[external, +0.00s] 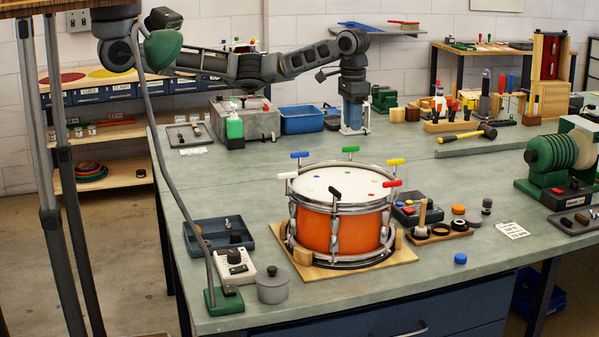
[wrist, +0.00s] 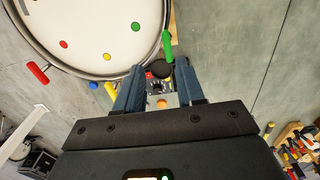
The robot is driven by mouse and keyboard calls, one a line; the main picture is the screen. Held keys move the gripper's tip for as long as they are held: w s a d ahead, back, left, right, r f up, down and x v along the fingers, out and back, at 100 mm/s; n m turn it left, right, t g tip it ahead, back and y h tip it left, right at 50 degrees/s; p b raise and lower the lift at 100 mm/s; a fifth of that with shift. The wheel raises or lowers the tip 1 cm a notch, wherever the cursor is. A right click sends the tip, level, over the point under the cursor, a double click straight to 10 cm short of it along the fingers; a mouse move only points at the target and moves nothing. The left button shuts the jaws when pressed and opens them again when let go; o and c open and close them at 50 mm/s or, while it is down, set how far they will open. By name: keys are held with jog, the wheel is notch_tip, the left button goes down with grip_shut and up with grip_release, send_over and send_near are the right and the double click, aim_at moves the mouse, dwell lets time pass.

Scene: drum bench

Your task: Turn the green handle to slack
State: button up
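The orange drum (external: 338,232) stands on a wooden board on the bench. The green handle (external: 350,149) is at the far side of its rim. It also shows in the wrist view (wrist: 166,46), running out from the rim. My gripper (external: 354,128) points down behind the drum, apart from the green handle as far as I can tell. In the wrist view my gripper (wrist: 159,66) has its two blue fingers spread with nothing held. The green handle appears just beyond the fingertips, slightly right of centre.
Other handles sit around the rim: yellow (external: 396,161), red (external: 391,183), black (external: 335,190), white (external: 287,174) and blue (external: 299,154). A blue bin (external: 302,120) stands back left of the drum. A yellow-black mallet (external: 467,134) lies right. A lamp's cable arm (external: 176,190) rises at left.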

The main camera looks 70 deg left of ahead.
aim_at(351, 153)
jog(key=shift+w+a, duration=0.1)
jog(key=shift+a, duration=0.4)
notch_tip(351, 153, down, 8)
jog(key=shift+r+p, duration=0.2)
jog(key=shift+p, duration=0.6)
grip_shut()
